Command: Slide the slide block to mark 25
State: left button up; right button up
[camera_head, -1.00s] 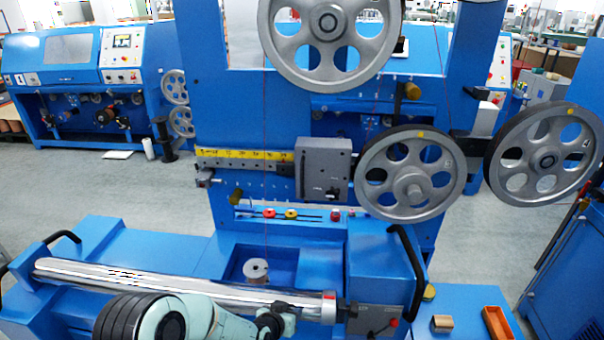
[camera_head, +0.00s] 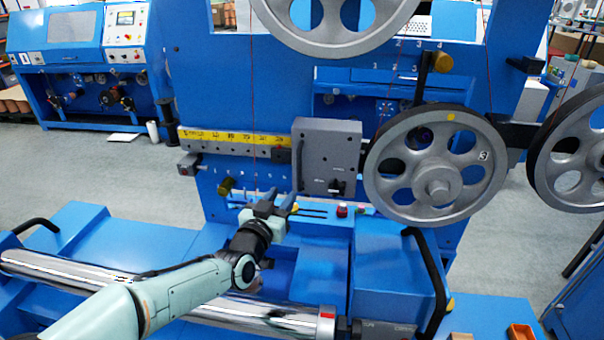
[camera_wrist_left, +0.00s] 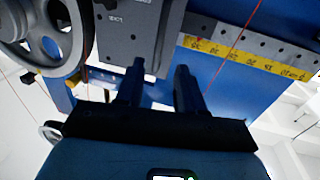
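The slide block (camera_head: 328,160) is a grey box on a horizontal rail (camera_head: 215,148) on the blue machine panel. A small dark knob shows low on its front. A yellow scale (camera_head: 232,137) runs along the rail left of the block; the block sits at the scale's visible right end. The scale's numbers are too small to read surely. My left gripper (camera_head: 282,197) is in front of the panel, below and left of the block. In the left wrist view, its fingers (camera_wrist_left: 158,72) are apart and empty, with the block (camera_wrist_left: 125,30) and scale (camera_wrist_left: 250,60) beyond them.
A spoked grey wheel (camera_head: 385,190) stands close right of the block, another (camera_head: 570,160) farther right. A large wheel (camera_head: 335,40) hangs above. A thin red wire (camera_head: 253,85) runs vertically before the scale.

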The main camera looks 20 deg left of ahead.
aim_at(298, 172)
pick_arm(q)
jog(key=w+p, duration=0.1)
jog(key=w, duration=0.3)
jog(key=w+p, duration=0.1)
jog(key=w, duration=0.3)
jog(key=w+p, duration=0.1)
jog(key=w, duration=0.3)
jog(key=shift+w+a+r, duration=0.1)
jog(key=shift+a, duration=0.25)
grip_shut()
